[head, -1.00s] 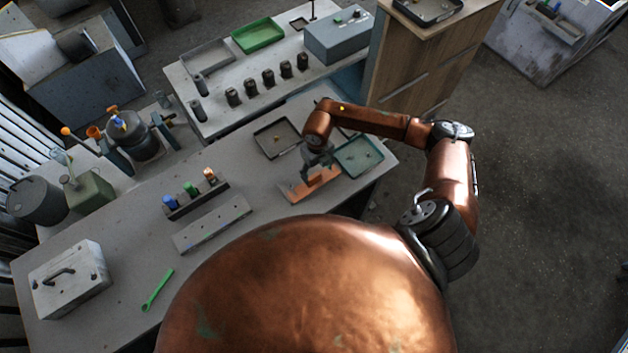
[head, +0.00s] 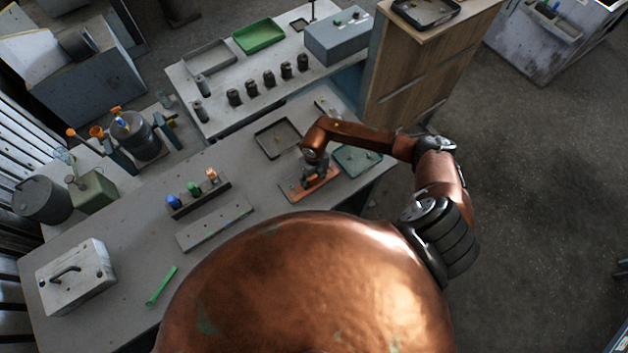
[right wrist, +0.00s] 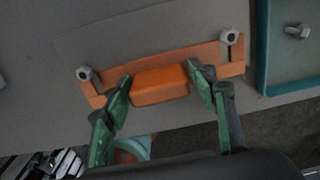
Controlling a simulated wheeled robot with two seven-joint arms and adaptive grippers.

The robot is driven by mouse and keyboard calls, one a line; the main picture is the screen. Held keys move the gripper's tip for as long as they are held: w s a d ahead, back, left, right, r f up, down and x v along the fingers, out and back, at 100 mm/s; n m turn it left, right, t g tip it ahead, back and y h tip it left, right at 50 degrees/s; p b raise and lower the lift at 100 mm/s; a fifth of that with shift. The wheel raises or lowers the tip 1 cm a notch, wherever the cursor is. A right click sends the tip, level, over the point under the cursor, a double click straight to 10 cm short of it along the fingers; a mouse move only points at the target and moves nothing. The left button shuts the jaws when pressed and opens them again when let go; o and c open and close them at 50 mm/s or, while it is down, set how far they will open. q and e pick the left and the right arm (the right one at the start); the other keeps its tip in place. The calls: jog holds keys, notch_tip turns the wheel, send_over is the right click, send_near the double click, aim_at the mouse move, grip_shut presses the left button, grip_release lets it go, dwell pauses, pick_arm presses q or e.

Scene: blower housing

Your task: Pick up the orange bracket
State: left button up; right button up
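The orange bracket (head: 296,192) lies flat on the grey workbench, partly hidden under my right gripper (head: 312,178). In the right wrist view the bracket (right wrist: 112,88) is a long flat strip with a raised orange block (right wrist: 160,85) in its middle. A grey hex-headed bolt sits near each end, one at the left (right wrist: 86,73) and one at the right (right wrist: 229,37). The green finger pads of my right gripper (right wrist: 160,88) stand on either side of the block, very close to its ends. They look open, with no clear grip. My left gripper is out of view.
A dark tray (head: 278,140) is behind the bracket, and a teal tray (head: 358,160) is close to its right. A rack with coloured pegs (head: 198,198) and a grey bar (head: 214,222) lie to the left. The bench's front edge is close.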

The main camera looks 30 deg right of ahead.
aim_at(314, 186)
jog(key=c, duration=1.1)
jog(key=shift+r, duration=0.1)
jog(key=shift+r+p, duration=0.4)
jog(key=shift+r, duration=0.15)
jog(key=shift+w+r+p, duration=0.2)
jog(key=shift+r+p, duration=0.55)
jog(key=shift+r, duration=0.4)
grip_shut()
jog(key=r+p, duration=0.1)
jog(key=s+a+r+p, duration=0.1)
jog(key=shift+s+r+p, duration=0.25)
jog(key=shift+s+p, duration=0.05)
jog(key=s+a+r+b, duration=0.1)
jog(key=s+a+r, duration=0.65)
jog(key=s, duration=0.25)
notch_tip(314, 186, up, 8)
jog(key=shift+s+d+f, duration=0.2)
jog(key=shift+d+f, duration=0.05)
jog(key=shift+d, duration=0.1)
